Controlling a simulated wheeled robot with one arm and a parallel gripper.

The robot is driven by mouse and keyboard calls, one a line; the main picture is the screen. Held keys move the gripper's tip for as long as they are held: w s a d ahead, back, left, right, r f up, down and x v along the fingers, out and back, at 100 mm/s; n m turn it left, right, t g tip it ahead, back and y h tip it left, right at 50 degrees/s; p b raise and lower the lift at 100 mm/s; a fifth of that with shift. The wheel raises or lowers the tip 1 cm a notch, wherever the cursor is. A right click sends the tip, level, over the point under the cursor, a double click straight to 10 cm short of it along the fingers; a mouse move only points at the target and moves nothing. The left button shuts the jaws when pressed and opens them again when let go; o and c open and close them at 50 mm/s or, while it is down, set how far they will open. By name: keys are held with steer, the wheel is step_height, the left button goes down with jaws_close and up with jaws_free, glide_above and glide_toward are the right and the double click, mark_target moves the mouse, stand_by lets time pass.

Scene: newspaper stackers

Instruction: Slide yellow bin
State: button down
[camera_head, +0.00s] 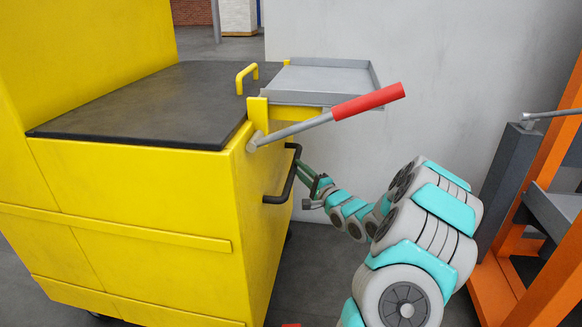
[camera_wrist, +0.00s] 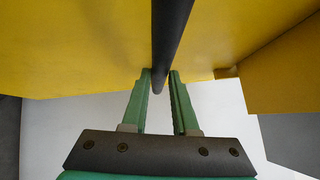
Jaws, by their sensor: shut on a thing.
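The yellow bin (camera_head: 140,240) is a large cart with a dark flat top, on the left in the head view. Its black handle (camera_head: 284,187) is on the side facing my arm. My gripper (camera_head: 302,172) is at this handle, with its green fingers around the bar. In the wrist view the dark handle bar (camera_wrist: 171,40) runs down between the two fingertips of my gripper (camera_wrist: 160,78), with the yellow bin wall (camera_wrist: 80,45) behind it. The fingers are shut on the bar. Part of the handle is hidden by the fingers.
A lever with a red grip (camera_head: 368,101) and a grey tray (camera_head: 320,80) stick out from the bin's upper right. An orange frame (camera_head: 530,200) with a dark grey post stands at the right. A pale wall (camera_head: 440,60) is behind. Grey floor shows between bin and frame.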

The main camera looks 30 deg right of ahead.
steer(key=shift+d+r, duration=0.25)
steer(key=shift+r, duration=0.5)
steer(key=c, duration=1)
jaws_free()
steer(key=o, duration=0.3)
steer(key=shift+a+f, duration=0.1)
steer(key=shift+f, duration=0.05)
steer(key=shift+s+f, duration=0.1)
steer(key=shift+f, duration=0.1)
steer(key=shift+s+f, duration=0.1)
steer(key=shift+s+d+f+b, duration=0.1)
steer(key=shift+s+d+f, duration=0.05)
steer(key=shift+s, duration=1.1)
steer(key=shift+s+d+f+b, duration=0.15)
steer(key=shift+s+d+f, duration=0.05)
steer(key=shift+s, duration=1)
steer(key=shift+s+d+f+b, duration=0.1)
steer(key=shift+s+d+f, duration=0.05)
steer(key=shift+s, duration=1.1)
